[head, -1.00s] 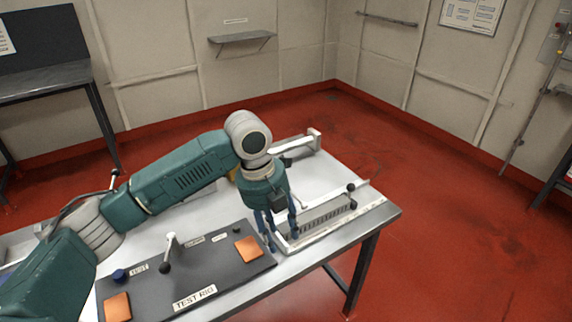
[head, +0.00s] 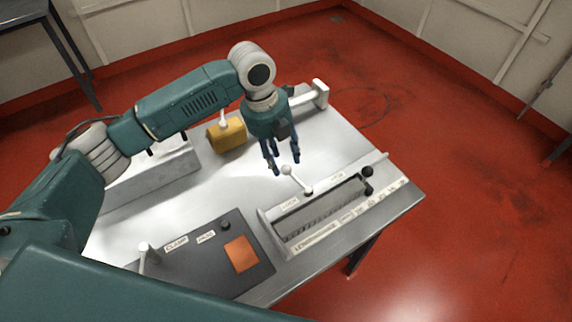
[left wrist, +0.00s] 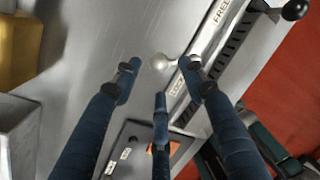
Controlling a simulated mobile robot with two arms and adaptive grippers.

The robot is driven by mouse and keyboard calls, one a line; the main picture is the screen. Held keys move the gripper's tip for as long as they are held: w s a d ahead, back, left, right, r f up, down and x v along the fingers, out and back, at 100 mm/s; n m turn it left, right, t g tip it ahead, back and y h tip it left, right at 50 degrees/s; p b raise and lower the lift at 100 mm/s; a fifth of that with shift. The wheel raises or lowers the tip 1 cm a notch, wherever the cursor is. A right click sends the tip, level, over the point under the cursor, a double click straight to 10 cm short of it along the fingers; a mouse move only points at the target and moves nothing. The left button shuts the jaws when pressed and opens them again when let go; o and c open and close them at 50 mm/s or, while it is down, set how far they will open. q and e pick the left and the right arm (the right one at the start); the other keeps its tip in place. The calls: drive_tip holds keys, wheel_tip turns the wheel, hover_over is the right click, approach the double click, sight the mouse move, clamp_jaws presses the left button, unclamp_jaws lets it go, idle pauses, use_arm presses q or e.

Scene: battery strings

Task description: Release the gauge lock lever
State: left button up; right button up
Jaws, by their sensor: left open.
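The gauge (head: 264,219) is a long light frame with a ribbed dark slot on the table's right side. Its lock lever (head: 298,181) is a short pale arm with a round white knob, sticking out on the gauge's far left side. In the left wrist view, the lever knob (left wrist: 160,63) lies nearer the LOCK label (left wrist: 177,86) than the FREE label (left wrist: 221,12). My left gripper (head: 284,164) points down, open and empty, with its fingers around or just above the knob; contact cannot be told.
A black knob (head: 367,172) stands at the gauge's right end. A dark panel (head: 205,275) with an orange square lies at the front. A yellow block (head: 227,136) and a grey box (head: 150,180) stand farther back. The table around the lever is clear.

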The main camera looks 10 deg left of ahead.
sight(285, 166)
use_arm(q)
drive_tip(key=f, duration=0.4)
drive_tip(key=shift+w+d+f, duration=0.3)
drive_tip(key=shift+d, duration=0.1)
drive_tip(key=shift+d+f+p, duration=0.1)
drive_tip(key=shift+f+p, duration=0.2)
drive_tip(key=shift+f, duration=0.35)
use_arm(e)
drive_tip(key=shift+w+a+r, duration=0.1)
drive_tip(key=shift+w+r, duration=0.15)
drive_tip(key=shift+w, duration=0.25)
drive_tip(key=shift+w+r, duration=0.25)
drive_tip(key=shift+w, duration=0.25)
use_arm(q)
drive_tip(key=shift+c, duration=1)
drive_tip(key=c, duration=0.8)
clamp_jaws()
use_arm(e)
drive_tip(key=shift+s+a, duration=0.15)
drive_tip(key=shift+s, duration=0.15)
